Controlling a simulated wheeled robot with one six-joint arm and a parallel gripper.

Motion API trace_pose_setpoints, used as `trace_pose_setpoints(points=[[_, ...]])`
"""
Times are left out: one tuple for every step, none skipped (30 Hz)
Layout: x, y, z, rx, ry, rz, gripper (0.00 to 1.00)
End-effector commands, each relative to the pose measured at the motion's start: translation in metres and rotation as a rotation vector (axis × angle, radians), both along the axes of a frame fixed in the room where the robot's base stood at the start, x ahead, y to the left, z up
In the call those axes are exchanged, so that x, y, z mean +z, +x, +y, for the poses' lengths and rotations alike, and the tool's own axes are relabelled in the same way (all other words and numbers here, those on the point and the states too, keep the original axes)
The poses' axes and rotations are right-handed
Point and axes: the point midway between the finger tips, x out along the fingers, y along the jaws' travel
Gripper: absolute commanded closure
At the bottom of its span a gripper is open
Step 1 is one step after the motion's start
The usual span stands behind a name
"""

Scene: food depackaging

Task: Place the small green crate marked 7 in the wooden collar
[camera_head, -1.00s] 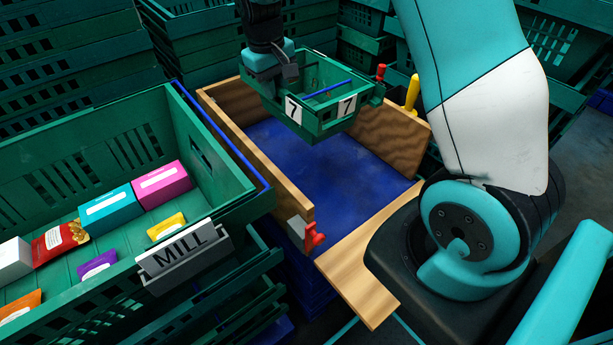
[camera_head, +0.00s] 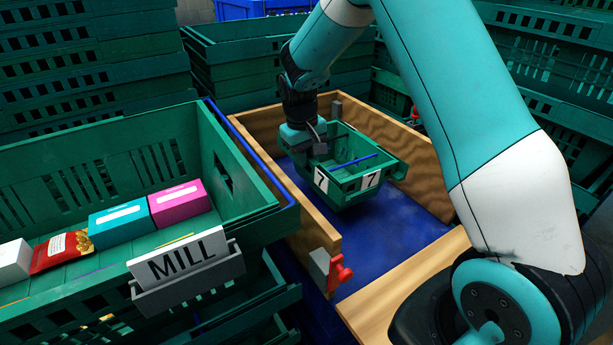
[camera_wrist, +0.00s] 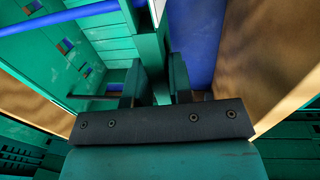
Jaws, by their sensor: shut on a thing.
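The small green crate marked 7 (camera_head: 350,182) hangs inside the wooden collar (camera_head: 290,203), within its walls and close to the blue floor (camera_head: 395,222). Whether its underside touches the floor I cannot tell. A blue bar crosses the crate's top, and white 7 labels show on its near sides. My gripper (camera_head: 318,146) is shut on the crate's left rim. In the wrist view, my gripper's fingers (camera_wrist: 160,88) close on the green wall, with the crate's inside (camera_wrist: 60,60) to the left and a wooden collar wall to the right.
A large green crate (camera_head: 262,220) labelled MILL, holding colourful boxes (camera_head: 122,221), stands left of the collar. A red clamp (camera_head: 340,273) sits at the collar's near left corner. Stacked green crates (camera_head: 255,55) rise behind. Blue floor is bare to the right of the small crate.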

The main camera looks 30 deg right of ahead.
Motion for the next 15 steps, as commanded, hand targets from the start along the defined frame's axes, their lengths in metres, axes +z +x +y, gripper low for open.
trace_pose_setpoints(points=[[-0.004,0.000,0.000,-0.001,-0.001,-0.002,1.00],[-0.005,0.000,0.000,-0.001,-0.001,-0.002,1.00],[-0.007,0.000,0.000,-0.001,-0.001,-0.001,1.00],[-0.009,0.000,0.000,-0.001,-0.001,-0.001,1.00],[-0.011,0.000,0.000,-0.001,-0.001,0.000,1.00],[-0.016,0.000,0.000,0.000,-0.001,0.000,1.00],[-0.020,0.000,0.000,0.000,-0.001,0.000,1.00],[-0.025,0.000,0.000,0.000,-0.001,0.000,1.00],[-0.032,0.000,0.000,0.000,-0.001,0.002,1.00],[-0.037,0.000,0.000,0.000,-0.001,0.002,1.00],[-0.041,0.000,0.000,0.000,-0.001,0.001,1.00],[-0.046,0.000,0.000,0.000,-0.001,0.001,1.00],[-0.048,0.000,0.000,0.000,-0.001,0.000,1.00],[-0.049,0.000,0.000,0.000,-0.001,0.000,1.00],[-0.049,0.000,0.000,0.000,-0.001,-0.001,1.00]])
